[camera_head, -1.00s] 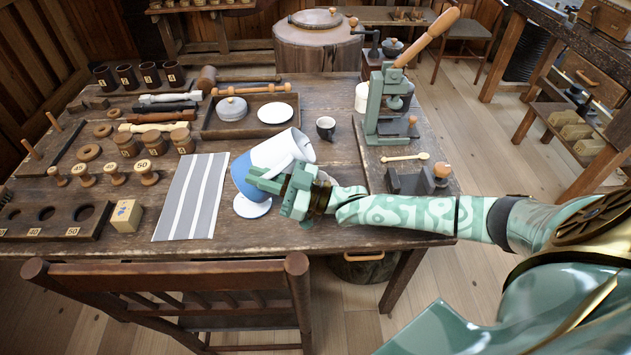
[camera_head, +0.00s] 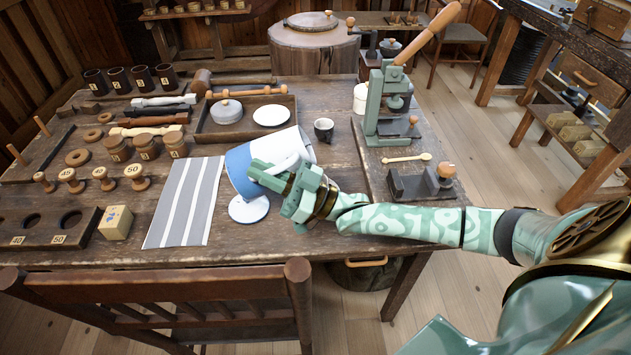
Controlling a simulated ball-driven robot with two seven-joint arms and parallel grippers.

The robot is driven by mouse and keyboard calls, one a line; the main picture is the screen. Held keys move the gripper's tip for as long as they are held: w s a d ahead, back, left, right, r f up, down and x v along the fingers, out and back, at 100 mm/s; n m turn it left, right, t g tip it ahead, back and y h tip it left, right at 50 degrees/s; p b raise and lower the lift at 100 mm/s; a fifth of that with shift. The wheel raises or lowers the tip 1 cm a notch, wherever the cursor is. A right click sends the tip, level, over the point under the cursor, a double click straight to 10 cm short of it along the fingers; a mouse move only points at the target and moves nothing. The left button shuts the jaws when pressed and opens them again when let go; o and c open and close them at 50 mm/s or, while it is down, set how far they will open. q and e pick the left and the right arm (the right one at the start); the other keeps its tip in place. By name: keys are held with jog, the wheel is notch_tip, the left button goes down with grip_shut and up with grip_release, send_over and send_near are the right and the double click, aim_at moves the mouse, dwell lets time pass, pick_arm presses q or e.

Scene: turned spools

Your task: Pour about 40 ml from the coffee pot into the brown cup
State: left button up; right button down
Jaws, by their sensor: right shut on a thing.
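The coffee pot (camera_head: 273,154), white above and blue at its base, is tipped far over above the table. Its white end points right, toward the small cup. My right gripper (camera_head: 268,174) is shut on the pot at its near side and hides part of it. A small dark cup (camera_head: 324,131), which looks like the brown cup, stands upright on the table just right of the pot's white end. The pot and cup look apart. I cannot make out any liquid stream or the level in the cup. My left gripper is not in view.
A white disc (camera_head: 249,209) lies below the pot. A striped cloth (camera_head: 184,203) lies to its left. A wooden tray (camera_head: 212,134) with a grey lidded pot and white plate is behind. A green lever press (camera_head: 388,105) stands right of the cup. A chair (camera_head: 170,290) is in front.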

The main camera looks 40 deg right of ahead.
pick_arm(q)
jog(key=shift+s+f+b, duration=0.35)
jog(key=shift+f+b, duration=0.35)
jog(key=shift+b, duration=0.05)
pick_arm(e)
jog(key=shift+s+d+r+m+t, duration=0.1)
jog(key=shift+d+r+m+t, duration=0.2)
jog(key=shift+r+t, duration=0.15)
pick_arm(q)
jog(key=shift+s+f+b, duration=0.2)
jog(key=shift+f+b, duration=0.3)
jog(key=shift+b, duration=0.05)
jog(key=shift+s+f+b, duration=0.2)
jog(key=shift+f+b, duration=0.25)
jog(key=shift+b, duration=0.05)
pick_arm(e)
jog(key=shift+s+d+f+m+t+y, duration=0.3)
jog(key=shift+d+f+m+t, duration=0.15)
jog(key=shift+t, duration=0.4)
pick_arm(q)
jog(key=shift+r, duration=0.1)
pick_arm(e)
jog(key=shift+w+r, duration=0.1)
jog(key=shift+r, duration=0.05)
jog(key=shift+w, duration=0.15)
